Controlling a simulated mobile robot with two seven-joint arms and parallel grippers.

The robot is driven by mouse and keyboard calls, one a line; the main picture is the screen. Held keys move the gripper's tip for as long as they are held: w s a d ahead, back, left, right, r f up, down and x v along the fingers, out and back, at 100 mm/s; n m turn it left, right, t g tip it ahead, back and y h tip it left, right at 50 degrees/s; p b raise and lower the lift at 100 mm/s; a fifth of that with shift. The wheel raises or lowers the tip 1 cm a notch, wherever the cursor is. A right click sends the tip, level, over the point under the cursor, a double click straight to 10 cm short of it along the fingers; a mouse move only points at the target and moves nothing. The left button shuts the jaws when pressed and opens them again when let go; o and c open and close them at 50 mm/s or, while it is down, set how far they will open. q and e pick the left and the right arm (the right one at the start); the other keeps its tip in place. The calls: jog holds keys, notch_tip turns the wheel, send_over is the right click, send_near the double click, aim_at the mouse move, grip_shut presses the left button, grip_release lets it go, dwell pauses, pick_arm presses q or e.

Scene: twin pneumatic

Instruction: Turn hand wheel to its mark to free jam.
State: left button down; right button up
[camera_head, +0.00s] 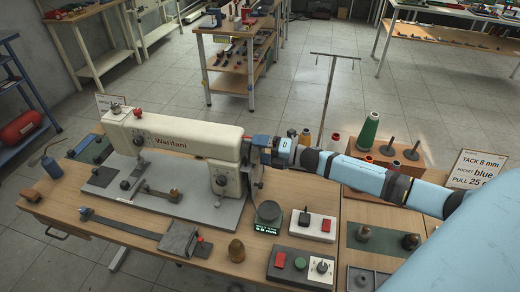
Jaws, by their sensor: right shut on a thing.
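A cream sewing machine (170,140) marked "Waritani" stands on a grey base plate on the wooden table. My right arm reaches in from the right, and my right gripper (258,150) is at the machine's right end. It is shut on the hand wheel (257,174), which is mostly hidden by the gripper and the machine body. The wheel's mark cannot be made out. My left gripper is not in view.
A dark round device with a green display (268,215), a white switch box (312,225) and a grey button box (300,267) stand in front. A brass weight (236,251) is nearby. Thread spools (368,131) stand behind my right arm. A sign (477,168) is at right.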

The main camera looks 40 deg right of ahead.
jog(key=o, duration=0.7)
jog(key=b+v, duration=0.2)
jog(key=v, duration=1.1)
jog(key=shift+s+d, duration=0.25)
jog(key=shift+d, duration=0.05)
